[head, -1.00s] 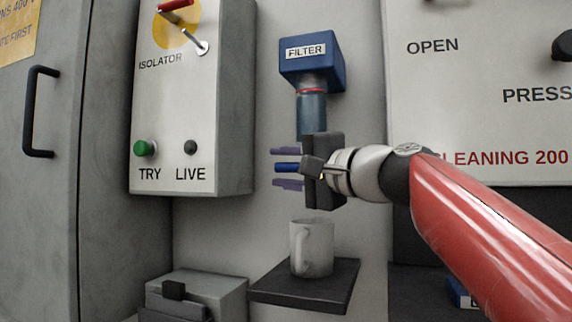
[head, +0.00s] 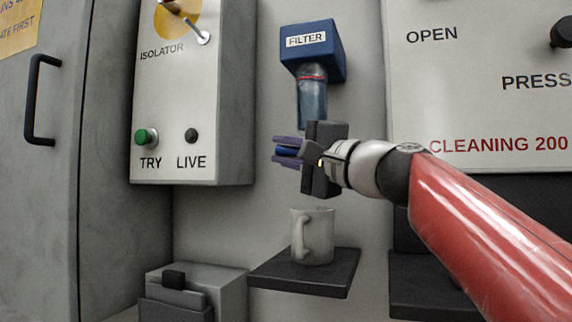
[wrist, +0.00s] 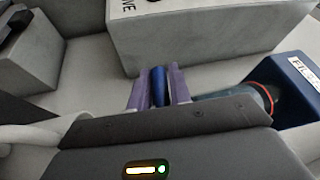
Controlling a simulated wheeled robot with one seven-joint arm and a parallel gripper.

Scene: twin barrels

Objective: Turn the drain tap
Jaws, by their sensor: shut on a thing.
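The drain tap is a blue handle (wrist: 159,86) below the filter; in the wrist view it lies between the two purple fingers. My gripper (head: 287,151) is shut on this blue handle, and its fingers also show in the wrist view (wrist: 159,92). The filter has a blue head (head: 312,50) labelled FILTER and a clear bluish bowl (head: 312,104) with a red ring at its top. The lower end of the bowl and the tap's root are hidden behind my gripper's dark body.
A white mug (head: 318,237) stands on a dark shelf (head: 300,279) below my gripper. A grey isolator box (head: 222,110) with a green TRY button (head: 146,137) is to the left. A white panel (head: 470,75) is to the right. A grey box (head: 225,290) sits lower left.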

